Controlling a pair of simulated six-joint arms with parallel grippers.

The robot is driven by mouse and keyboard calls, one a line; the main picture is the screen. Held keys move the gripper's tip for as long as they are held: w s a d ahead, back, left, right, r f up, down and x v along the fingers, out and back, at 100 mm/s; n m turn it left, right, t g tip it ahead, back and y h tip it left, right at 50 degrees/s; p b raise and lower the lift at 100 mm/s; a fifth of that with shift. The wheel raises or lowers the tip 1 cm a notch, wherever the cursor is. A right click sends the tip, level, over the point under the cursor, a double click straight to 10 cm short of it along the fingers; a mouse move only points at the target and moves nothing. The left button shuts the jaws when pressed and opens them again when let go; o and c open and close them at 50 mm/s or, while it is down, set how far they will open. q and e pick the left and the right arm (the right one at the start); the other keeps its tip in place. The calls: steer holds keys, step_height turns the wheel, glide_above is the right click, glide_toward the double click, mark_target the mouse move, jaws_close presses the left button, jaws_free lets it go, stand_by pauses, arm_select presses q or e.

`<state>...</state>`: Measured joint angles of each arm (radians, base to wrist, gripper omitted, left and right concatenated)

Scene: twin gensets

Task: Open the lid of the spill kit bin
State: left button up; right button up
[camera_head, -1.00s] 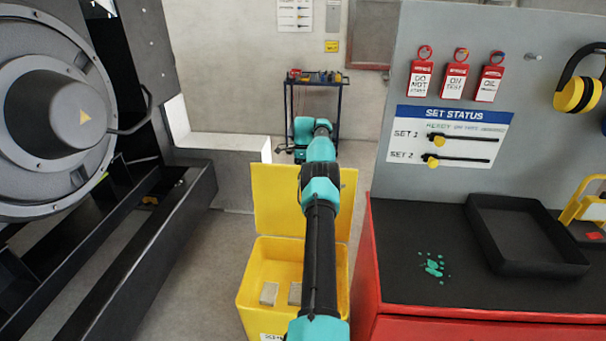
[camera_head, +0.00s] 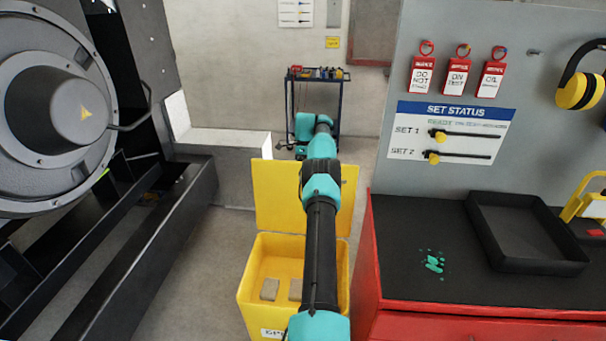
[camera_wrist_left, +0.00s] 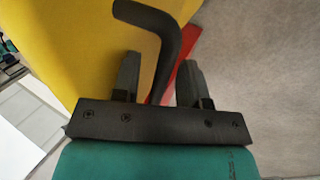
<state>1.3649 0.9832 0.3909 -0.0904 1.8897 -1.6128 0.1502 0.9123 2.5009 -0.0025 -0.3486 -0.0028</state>
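The yellow spill kit bin (camera_head: 243,291) stands on the floor, and its lid (camera_head: 273,197) is raised upright at the back. Grey blocks (camera_head: 270,289) lie inside it. One arm, which appears to be my left, reaches over the bin and past the lid, covering part of both. Its gripper (camera_head: 288,149) is small and dark in the head view. In the left wrist view, the left gripper's fingers (camera_wrist_left: 160,82) are spread, with a bent black bar (camera_wrist_left: 157,45) between them. The yellow surface (camera_wrist_left: 75,40) is beside it. Contact with the bar is unclear. My right gripper is out of view.
A red cabinet (camera_head: 367,270) stands close on the bin's right, with a black tray (camera_head: 530,262) on top. A black machine frame (camera_head: 150,255) is on the left. A tool cart (camera_head: 340,105) stands behind. Bare floor lies left of the bin.

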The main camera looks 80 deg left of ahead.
arm_select(q)
steer(key=shift+r, duration=1.65)
steer(key=shift+d, duration=0.1)
steer(key=shift+d+r, duration=0.1)
steer(key=shift+d, duration=0.2)
